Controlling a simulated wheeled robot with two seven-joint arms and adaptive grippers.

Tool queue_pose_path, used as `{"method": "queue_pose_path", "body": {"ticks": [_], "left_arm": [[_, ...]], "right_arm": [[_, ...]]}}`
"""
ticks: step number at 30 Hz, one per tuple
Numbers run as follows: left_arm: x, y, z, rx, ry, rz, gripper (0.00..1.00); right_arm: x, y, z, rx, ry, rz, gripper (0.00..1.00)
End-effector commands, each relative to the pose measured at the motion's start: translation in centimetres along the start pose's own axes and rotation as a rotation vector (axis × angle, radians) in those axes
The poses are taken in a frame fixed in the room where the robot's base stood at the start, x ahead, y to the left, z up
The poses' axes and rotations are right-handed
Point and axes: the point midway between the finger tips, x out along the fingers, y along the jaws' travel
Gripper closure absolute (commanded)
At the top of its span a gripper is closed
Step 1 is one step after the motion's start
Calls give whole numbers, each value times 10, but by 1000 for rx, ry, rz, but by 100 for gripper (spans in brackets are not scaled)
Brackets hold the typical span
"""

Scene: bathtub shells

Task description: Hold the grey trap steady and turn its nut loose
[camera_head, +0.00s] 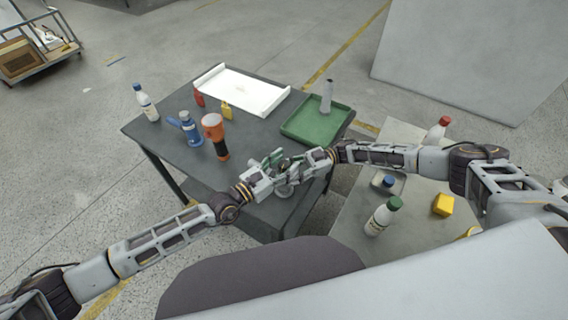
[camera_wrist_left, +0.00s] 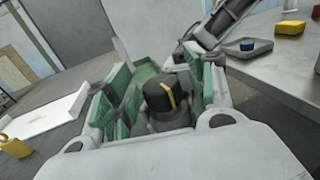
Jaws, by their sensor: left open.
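The grey trap (camera_head: 285,189) stands upright near the front of the dark table, mostly hidden by my two grippers. In the left wrist view a black nut (camera_wrist_left: 163,93) with a yellow stripe sits on top of its dark grey body. My left gripper (camera_head: 273,168) is open, with its green-padded fingers on either side of the nut; a gap shows beside the nut. My right gripper (camera_head: 292,161) comes in from the right, close to the left one. Its fingers overlap the trap and the left gripper, so its opening is unclear.
The dark table (camera_head: 168,146) also carries a white tray (camera_head: 243,88), a green tray (camera_head: 316,121) with a grey bottle (camera_head: 327,96), an orange-black flashlight (camera_head: 214,132) and several bottles. A grey side table (camera_head: 345,229) on the right holds bottles and a yellow block (camera_head: 443,205).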

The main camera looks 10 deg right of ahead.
Motion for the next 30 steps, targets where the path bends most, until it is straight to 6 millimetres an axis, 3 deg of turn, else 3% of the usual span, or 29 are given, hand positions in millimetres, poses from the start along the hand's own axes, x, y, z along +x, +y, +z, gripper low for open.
{"method": "queue_pose_path", "body": {"ticks": [4,15,30], "left_arm": [[0,0,0,0,0,0,45],[0,0,0,0,0,0,92],[2,-2,2,1,-5,-19,93]], "right_arm": [[0,-1,2,2,-3,1,83],[0,-1,2,2,-3,1,83],[0,-1,2,2,-3,1,83]]}}
